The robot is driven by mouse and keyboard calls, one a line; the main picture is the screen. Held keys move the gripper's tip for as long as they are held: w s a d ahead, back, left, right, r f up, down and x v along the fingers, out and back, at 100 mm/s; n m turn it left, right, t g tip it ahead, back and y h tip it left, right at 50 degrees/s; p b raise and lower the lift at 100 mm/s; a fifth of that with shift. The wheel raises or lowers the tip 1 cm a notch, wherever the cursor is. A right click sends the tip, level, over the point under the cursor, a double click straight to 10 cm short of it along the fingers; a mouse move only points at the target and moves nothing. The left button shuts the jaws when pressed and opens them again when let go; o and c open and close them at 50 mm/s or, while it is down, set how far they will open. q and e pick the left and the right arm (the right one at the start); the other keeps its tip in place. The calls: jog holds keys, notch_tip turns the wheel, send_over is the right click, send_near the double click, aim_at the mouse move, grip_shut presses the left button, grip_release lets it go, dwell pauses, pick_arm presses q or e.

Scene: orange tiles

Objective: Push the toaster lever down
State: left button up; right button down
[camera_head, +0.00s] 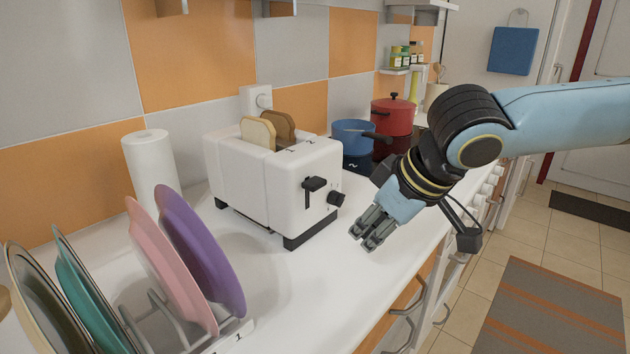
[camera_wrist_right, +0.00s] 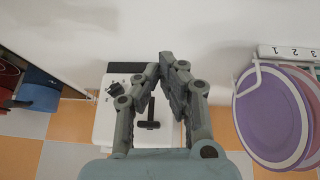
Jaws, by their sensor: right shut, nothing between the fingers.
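The white toaster (camera_head: 262,186) stands upright on the counter, with two slices of bread (camera_head: 266,130) sticking out of its top. Its black lever (camera_head: 313,184) is on the end face, beside a black knob (camera_head: 336,199). My right gripper (camera_head: 367,244) is shut and empty, to the right of the toaster and apart from the lever. In the right wrist view, the shut fingers (camera_wrist_right: 170,58) are in front of the toaster (camera_wrist_right: 108,120), and the lever (camera_wrist_right: 149,124) shows between them. My left gripper is not in view.
A dish rack with several plates, one purple (camera_head: 200,250), stands at the front left. A paper towel roll (camera_head: 150,163) is behind it. A blue pot (camera_head: 352,137) and a red pot (camera_head: 392,115) stand beyond the toaster. The counter (camera_head: 325,285) before the toaster is clear.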

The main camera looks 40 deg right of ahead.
jog(key=w+d+r, duration=0.2)
jog(key=w+r, duration=0.2)
jog(key=r, duration=0.2)
jog(key=m, duration=0.3)
send_near(316, 182)
jog(key=shift+w+a+r+g+h, duration=0.25)
jog(key=shift+w+g+h, duration=0.05)
jog(key=shift+w+g, duration=0.15)
jog(key=b+x, duration=0.4)
jog(key=x, duration=0.1)
jog(key=shift+f, duration=0.3)
jog(key=shift+b+x, duration=0.7)
jog(key=shift+x, duration=0.05)
jog(key=shift+w, duration=0.1)
jog(key=shift+s+a+f+b, duration=0.1)
jog(key=shift+s+f+b, duration=1.55)
jog(key=shift+b, duration=0.4)
